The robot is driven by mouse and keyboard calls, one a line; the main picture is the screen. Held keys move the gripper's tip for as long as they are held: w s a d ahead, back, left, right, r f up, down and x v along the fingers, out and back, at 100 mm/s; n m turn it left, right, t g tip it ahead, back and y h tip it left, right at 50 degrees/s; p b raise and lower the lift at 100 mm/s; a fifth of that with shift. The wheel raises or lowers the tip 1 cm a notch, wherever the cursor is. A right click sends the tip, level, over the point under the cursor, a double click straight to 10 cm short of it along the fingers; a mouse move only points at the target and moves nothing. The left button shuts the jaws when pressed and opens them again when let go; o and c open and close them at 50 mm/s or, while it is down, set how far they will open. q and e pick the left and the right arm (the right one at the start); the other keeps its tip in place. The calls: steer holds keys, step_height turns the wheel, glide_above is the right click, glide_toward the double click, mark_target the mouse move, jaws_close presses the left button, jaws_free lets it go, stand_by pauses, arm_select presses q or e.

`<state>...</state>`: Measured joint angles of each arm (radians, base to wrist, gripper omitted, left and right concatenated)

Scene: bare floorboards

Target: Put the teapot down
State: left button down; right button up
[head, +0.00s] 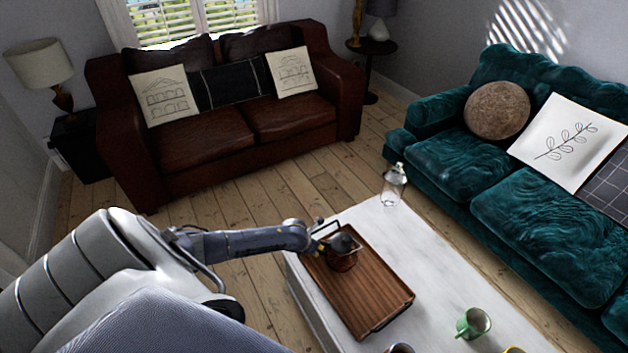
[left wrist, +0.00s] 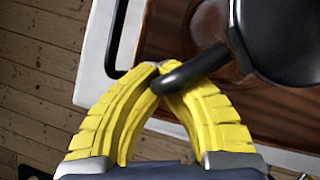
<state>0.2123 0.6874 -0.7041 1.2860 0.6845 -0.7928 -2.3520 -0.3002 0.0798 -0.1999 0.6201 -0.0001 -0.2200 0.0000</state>
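The dark teapot (head: 343,260) is at the far end of the brown wooden tray (head: 372,292) in the head view. I cannot tell whether its base touches the tray. My left gripper (head: 322,245) is at its left side. In the left wrist view, the yellow fingers of my left gripper (left wrist: 160,78) are closed together around the black handle (left wrist: 195,68). The dark round teapot body (left wrist: 290,40) is at the upper right, partly cut off. The tray (left wrist: 170,30) lies below it. My right gripper is in neither view.
The tray is on a white table (head: 435,262). A clear glass jar (head: 393,186) stands at the table's far end. A green mug (head: 473,322) and partly cropped cups are at the near end. A teal sofa (head: 520,200) flanks the table; a brown leather sofa (head: 230,120) stands behind.

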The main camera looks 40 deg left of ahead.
arm_select(q)
steer(key=shift+w, duration=0.1)
steer(key=c, duration=2.1)
jaws_free()
steer(key=shift+c, duration=0.2)
steer(key=o, duration=0.5)
steer(key=shift+o, duration=0.2)
steer(key=v, duration=1.2)
